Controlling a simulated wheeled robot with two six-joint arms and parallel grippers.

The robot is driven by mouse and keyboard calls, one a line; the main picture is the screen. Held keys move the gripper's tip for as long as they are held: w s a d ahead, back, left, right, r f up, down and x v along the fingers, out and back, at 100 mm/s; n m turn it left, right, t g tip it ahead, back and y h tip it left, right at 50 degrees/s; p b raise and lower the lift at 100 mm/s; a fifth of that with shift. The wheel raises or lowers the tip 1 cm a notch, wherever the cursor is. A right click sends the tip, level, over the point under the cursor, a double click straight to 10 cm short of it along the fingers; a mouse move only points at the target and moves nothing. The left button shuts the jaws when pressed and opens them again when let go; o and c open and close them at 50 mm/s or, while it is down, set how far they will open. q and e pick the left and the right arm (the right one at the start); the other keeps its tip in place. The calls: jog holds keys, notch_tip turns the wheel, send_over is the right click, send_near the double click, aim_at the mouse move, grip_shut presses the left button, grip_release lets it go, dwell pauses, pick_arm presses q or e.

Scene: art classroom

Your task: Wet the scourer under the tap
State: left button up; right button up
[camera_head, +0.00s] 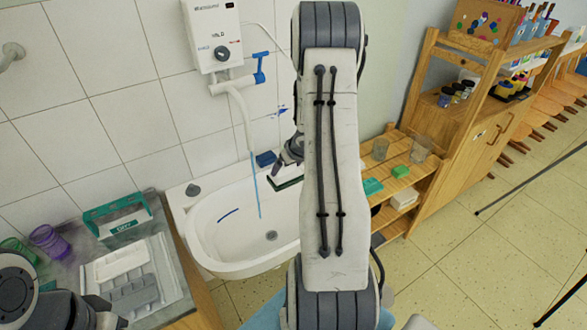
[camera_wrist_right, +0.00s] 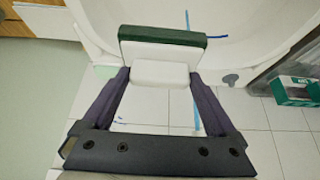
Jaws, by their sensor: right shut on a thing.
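My right gripper (camera_wrist_right: 161,85) is shut on the scourer (camera_wrist_right: 163,72), a white block with a dark green pad, held between its two fingers. In the head view the scourer (camera_head: 285,184) shows as a dark green edge over the right side of the white basin (camera_head: 215,262), partly hidden by my right arm. The tap spout (camera_head: 238,92) hangs from the white wall heater (camera_head: 212,35). A thin blue stream (camera_head: 256,185) falls into the basin, left of the scourer and apart from it in the head view. My left gripper (camera_head: 106,312) is at the lower left, its jaws unclear.
A counter on the left holds a green box (camera_head: 118,228), a ribbed grey tray (camera_head: 132,293) and a purple cup (camera_head: 48,240). A wooden shelf (camera_head: 428,165) with glasses and sponges stands on the right.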

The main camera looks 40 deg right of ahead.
jog(key=w, duration=0.3)
jog(key=shift+w+a+f, duration=0.2)
jog(key=shift+a+f, duration=0.05)
jog(key=shift+f, duration=0.05)
jog(key=w+f+p, duration=0.1)
jog(key=w+p, duration=0.3)
jog(key=w, duration=0.2)
jog(key=shift+a+f, duration=0.15)
jog(key=shift+a, duration=0.25)
jog(key=shift+s+d+f+b, duration=0.1)
jog(key=shift+s+d+b, duration=0.1)
jog(key=shift+s+b, duration=0.85)
jog(key=shift+s+d+b, duration=0.15)
jog(key=shift+s+b, duration=0.35)
jog(key=shift+s, duration=0.95)
jog(key=shift+s+d+b, duration=0.2)
jog(key=shift+s+b, duration=0.25)
jog(key=shift+s, duration=0.95)
